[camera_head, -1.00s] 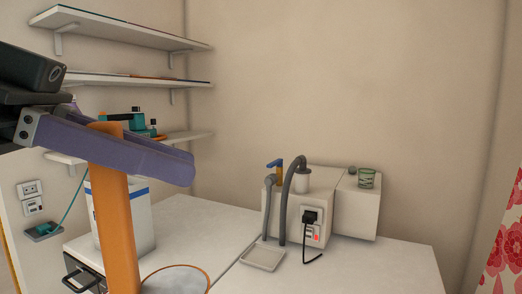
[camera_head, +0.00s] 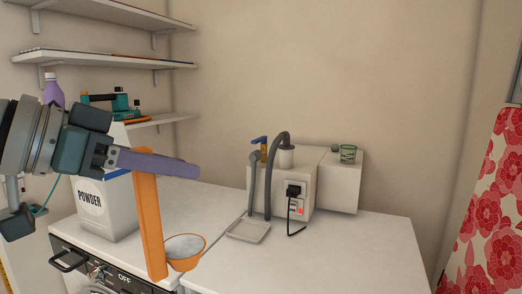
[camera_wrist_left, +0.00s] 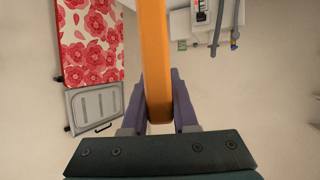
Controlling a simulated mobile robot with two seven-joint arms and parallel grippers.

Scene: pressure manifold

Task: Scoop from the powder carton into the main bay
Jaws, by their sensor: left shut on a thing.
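My left gripper (camera_head: 165,163), with purple fingers, is shut on the top of an orange scoop's long handle (camera_head: 150,220). The handle hangs down, slightly tilted, and the scoop's bowl (camera_head: 186,266) at its foot holds white powder. The left wrist view also shows the handle (camera_wrist_left: 155,60) between the fingers (camera_wrist_left: 160,100); the bowl is not in that view. The white powder carton (camera_head: 108,212), labelled POWDER, stands on the counter left of the scoop, its top partly hidden by my gripper. The bowl is apart from the carton, near the counter's front edge. I cannot make out the main bay. My right gripper is not in view.
A white box with grey hoses (camera_head: 305,180) and a shallow tray (camera_head: 248,230) stand on the counter. Shelves are at the back left; the right counter (camera_head: 350,250) is clear.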

